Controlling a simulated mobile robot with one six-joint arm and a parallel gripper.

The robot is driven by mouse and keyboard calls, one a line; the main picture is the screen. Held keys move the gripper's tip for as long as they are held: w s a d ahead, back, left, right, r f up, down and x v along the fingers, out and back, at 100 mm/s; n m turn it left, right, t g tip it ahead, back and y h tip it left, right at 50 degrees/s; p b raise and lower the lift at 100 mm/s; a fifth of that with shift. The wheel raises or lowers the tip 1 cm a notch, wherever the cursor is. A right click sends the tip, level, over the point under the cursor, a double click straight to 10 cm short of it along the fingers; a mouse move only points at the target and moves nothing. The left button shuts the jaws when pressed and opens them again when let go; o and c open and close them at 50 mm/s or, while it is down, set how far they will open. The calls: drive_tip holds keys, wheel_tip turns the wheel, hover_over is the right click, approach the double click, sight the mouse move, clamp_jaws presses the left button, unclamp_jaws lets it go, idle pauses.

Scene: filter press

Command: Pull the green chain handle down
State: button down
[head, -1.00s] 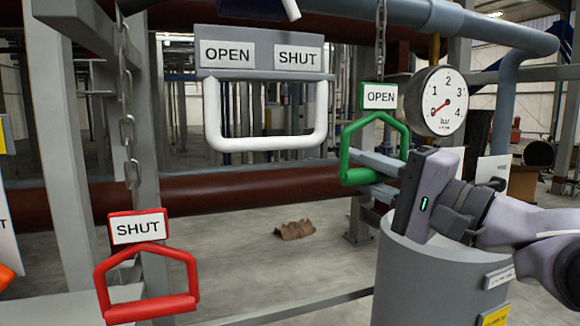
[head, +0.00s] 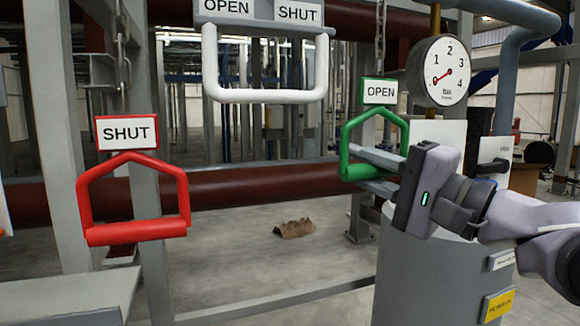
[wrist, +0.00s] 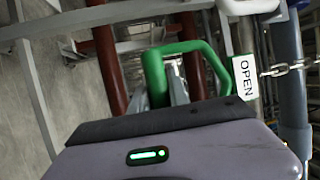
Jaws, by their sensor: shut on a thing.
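The green chain handle (head: 403,132) hangs at the right of the head view, with a white OPEN label (head: 380,92) above it and a chain rising from that. My gripper (head: 364,170) is shut on its lower bar, one grey finger above the bar and one below. In the wrist view the green handle (wrist: 154,78) loops ahead of my gripper, with its OPEN label (wrist: 245,77) and chain to the right. The far fingertips are partly hidden by the handle there.
A red SHUT handle (head: 137,232) hangs at left. A white handle (head: 265,96) is under an OPEN/SHUT plate. A pressure gauge (head: 441,72) stands just above right of the green handle. A grey drum (head: 435,280) stands below my gripper. A grey surface (head: 60,295) is at lower left.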

wheel_tip(320, 180, down, 10)
drive_tip(key=b, duration=0.9)
drive_tip(key=shift+w+f, duration=0.1)
drive_tip(key=c, duration=1.3)
unclamp_jaws()
drive_tip(key=shift+o, duration=0.2)
drive_tip(key=b+v, duration=0.3)
drive_tip(key=v, duration=1.4)
drive_tip(key=shift+s, duration=0.3)
